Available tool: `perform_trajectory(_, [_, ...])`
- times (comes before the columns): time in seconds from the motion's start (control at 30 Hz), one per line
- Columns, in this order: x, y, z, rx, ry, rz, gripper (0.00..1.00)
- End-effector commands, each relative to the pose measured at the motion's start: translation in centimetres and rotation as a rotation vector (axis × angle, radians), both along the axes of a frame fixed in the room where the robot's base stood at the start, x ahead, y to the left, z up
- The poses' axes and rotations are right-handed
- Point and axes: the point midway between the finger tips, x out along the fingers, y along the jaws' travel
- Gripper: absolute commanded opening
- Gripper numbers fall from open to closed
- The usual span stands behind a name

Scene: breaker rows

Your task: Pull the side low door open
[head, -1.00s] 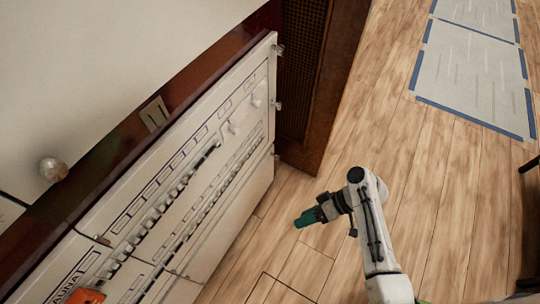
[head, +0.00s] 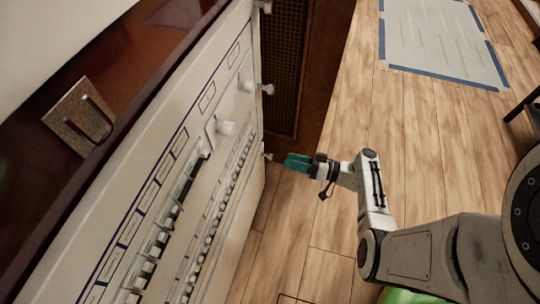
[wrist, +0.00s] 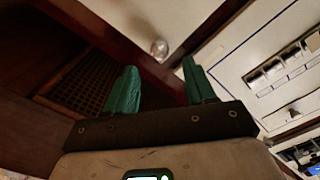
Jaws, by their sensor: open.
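A dark brown wooden panel with a woven mesh insert (head: 288,65) stands low behind the white breaker panel (head: 190,170). It looks closed in the head view, but I cannot tell if it is the side low door, and I see no handle on it. The mesh also shows at left in the wrist view (wrist: 85,88). My gripper (head: 287,163) has teal fingers, is open and empty, and points left at the breaker panel's right edge. In the wrist view the fingers (wrist: 160,70) stand apart with nothing between them.
Small metal fittings (head: 267,89) stick out from the breaker panel's right edge, one close to my fingertips. A round knob (wrist: 158,48) shows beyond the fingers. A metal plate with a loop (head: 82,118) sits on the red-brown trim.

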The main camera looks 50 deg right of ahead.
Motion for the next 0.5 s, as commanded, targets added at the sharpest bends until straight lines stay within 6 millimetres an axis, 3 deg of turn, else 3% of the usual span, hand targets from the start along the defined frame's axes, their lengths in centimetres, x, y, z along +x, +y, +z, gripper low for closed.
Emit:
perform_trajectory(0.3, [5.3, 2.0, -0.1, 0.0, 0.001, 0.003, 0.55])
perform_trajectory(0.5, [6.9, 2.6, -0.1, -0.001, 0.002, 0.003, 0.55])
